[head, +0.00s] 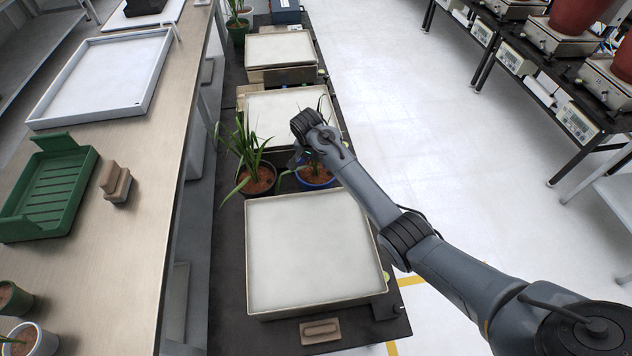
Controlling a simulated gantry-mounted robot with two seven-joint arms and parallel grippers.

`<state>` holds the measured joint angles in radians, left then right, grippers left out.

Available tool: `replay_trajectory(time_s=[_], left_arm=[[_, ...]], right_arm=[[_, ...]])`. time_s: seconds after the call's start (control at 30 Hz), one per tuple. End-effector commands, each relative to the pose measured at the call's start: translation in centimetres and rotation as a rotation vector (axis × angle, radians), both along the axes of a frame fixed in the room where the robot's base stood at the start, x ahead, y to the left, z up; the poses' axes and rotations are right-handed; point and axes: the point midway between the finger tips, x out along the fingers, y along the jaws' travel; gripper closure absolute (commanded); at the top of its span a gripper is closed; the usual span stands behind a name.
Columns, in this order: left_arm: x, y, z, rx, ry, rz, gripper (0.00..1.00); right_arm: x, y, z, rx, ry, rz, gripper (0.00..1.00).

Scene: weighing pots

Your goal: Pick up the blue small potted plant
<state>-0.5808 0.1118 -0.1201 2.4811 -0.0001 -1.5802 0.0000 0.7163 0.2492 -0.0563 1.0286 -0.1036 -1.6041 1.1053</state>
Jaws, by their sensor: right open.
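The blue small potted plant (318,183) stands on the dark low bench, between two white-topped scales. Its rim is blue and brown soil shows inside; my right forearm and wrist cover part of it and most of its leaves. My right gripper (297,160) is open, pointing down at the left side of the blue pot, between it and a dark pot. The wrist hides most of the fingers, so I cannot tell whether they touch the pot. My left gripper is not in view.
A dark potted plant (257,182) with long leaves stands close left of the blue pot. A white-topped scale (311,245) lies in front, another (290,110) behind. The wooden table (140,200) at left holds a green tray (50,190).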

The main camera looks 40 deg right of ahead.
Motion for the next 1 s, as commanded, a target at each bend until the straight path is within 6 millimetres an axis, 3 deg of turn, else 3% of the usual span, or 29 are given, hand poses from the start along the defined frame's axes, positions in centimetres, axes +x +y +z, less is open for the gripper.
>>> replay_trajectory(time_s=[0.03,0.2,0.47,0.87,1.0], left_arm=[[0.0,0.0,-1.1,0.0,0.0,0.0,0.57],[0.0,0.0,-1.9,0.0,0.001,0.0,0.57],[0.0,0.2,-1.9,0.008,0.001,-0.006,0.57],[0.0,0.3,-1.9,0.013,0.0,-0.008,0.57],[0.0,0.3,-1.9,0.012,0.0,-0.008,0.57]], right_arm=[[0.0,-0.4,-1.2,0.0,0.0,-0.002,0.41],[0.2,-0.8,-2.7,0.0,-0.001,0.0,0.41],[0.3,-0.9,-2.8,0.001,-0.002,0.001,0.41],[0.2,-0.9,-2.8,0.0,-0.001,0.0,1.0],[0.2,-0.9,-2.8,0.0,-0.001,0.0,1.0]])
